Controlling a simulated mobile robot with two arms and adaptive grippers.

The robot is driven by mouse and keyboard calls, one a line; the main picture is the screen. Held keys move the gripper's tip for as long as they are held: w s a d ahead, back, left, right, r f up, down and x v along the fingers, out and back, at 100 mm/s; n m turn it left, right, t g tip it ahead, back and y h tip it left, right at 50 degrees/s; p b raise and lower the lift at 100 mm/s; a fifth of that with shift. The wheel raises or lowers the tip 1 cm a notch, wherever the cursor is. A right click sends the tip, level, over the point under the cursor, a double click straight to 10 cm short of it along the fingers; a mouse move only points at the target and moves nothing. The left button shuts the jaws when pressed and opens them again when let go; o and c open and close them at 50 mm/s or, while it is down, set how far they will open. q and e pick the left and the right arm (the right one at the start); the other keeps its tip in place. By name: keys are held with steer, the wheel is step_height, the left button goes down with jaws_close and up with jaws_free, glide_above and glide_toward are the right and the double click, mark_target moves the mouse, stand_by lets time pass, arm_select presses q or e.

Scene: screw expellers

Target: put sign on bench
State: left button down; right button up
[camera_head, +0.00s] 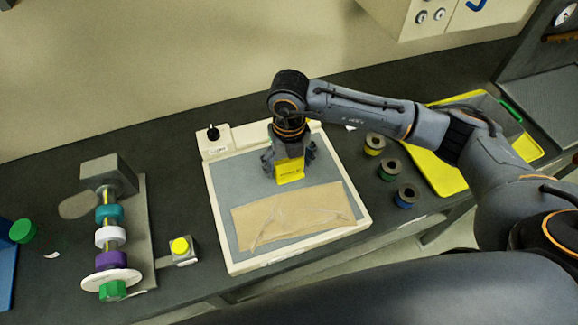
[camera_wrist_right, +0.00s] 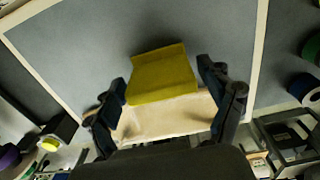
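The yellow sign (camera_head: 290,170) is a small folded piece with faint dark print, over the grey panel of the white-framed board (camera_head: 217,215). My right gripper (camera_head: 288,158) is above and around it, pointing down. In the right wrist view the sign (camera_wrist_right: 162,76) lies between the spread fingers of my right gripper (camera_wrist_right: 165,95), with a narrow gap on each side. The gripper looks open. I cannot tell whether the sign touches the panel. The dark bench top (camera_head: 165,140) surrounds the board. My left gripper is not in view.
A brown wrapped sheet (camera_head: 290,215) lies on the board. A screw expeller with coloured rings (camera_head: 110,235) stands left, beside a yellow-knobbed block (camera_head: 181,248). Several spools (camera_head: 387,170) and a yellow-grey tray (camera_head: 440,170) are right.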

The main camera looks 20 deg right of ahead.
steer(key=c, duration=0.6)
